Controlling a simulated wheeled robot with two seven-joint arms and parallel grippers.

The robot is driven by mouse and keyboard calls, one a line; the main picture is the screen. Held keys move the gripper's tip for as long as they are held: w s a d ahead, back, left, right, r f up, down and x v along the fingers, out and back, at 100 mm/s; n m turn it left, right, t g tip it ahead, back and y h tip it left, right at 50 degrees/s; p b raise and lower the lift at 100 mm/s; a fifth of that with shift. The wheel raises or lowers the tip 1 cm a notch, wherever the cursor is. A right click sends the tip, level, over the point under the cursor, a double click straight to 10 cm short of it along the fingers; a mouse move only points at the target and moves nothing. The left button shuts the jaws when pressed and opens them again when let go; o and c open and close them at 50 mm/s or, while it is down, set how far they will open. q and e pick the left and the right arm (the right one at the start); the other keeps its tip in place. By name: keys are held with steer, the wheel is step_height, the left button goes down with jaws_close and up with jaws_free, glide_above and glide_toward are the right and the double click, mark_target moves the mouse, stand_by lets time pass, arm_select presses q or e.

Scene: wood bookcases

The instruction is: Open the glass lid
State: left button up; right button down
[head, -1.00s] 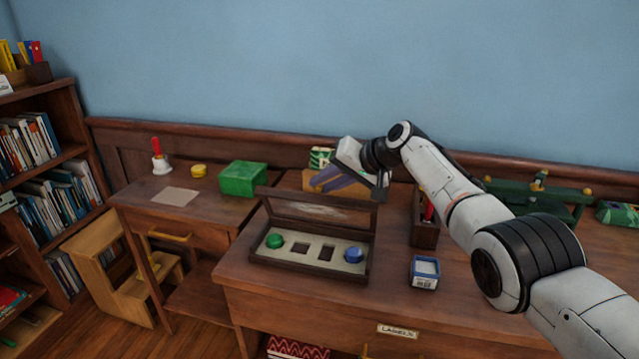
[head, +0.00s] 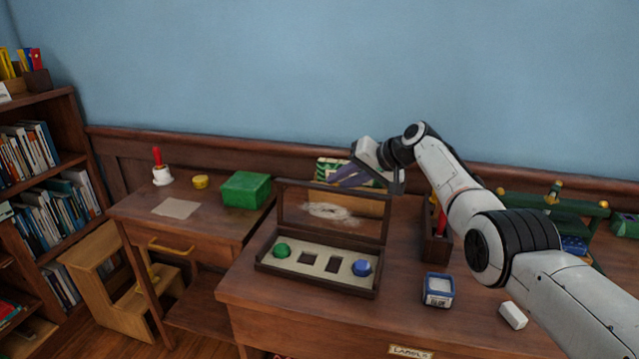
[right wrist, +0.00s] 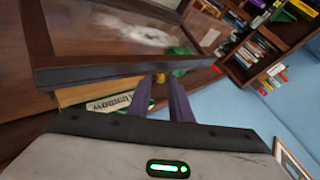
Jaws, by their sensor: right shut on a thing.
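A dark wooden case (head: 310,282) with a hinged glass lid (head: 331,215) stands on the desk. The lid is raised, roughly upright, with a whitish smear on its glass. The case holds a green piece (head: 281,250), a blue piece (head: 361,268) and two dark square recesses between them. My left gripper is out of view.
A blue-and-white box (head: 438,290) and a white block (head: 513,316) lie right of the case. A dark holder (head: 437,248) stands behind them. A green box (head: 245,189), a red-handled bell (head: 161,168) and a yellow tin (head: 200,181) stand at left.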

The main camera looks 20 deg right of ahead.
steer(key=shift+w+d+f, duration=0.1)
steer(key=shift+d+f, duration=0.1)
steer(key=shift+f, duration=0.1)
steer(key=c, duration=1.6)
jaws_free()
steer(key=shift+c, duration=0.2)
steer(key=shift+r, duration=0.15)
step_height(320, 180, up, 6)
glide_above(371, 193)
steer(key=shift+d+r+p, duration=0.1)
steer(key=shift+p, duration=0.35)
steer(key=shift+w, duration=0.1)
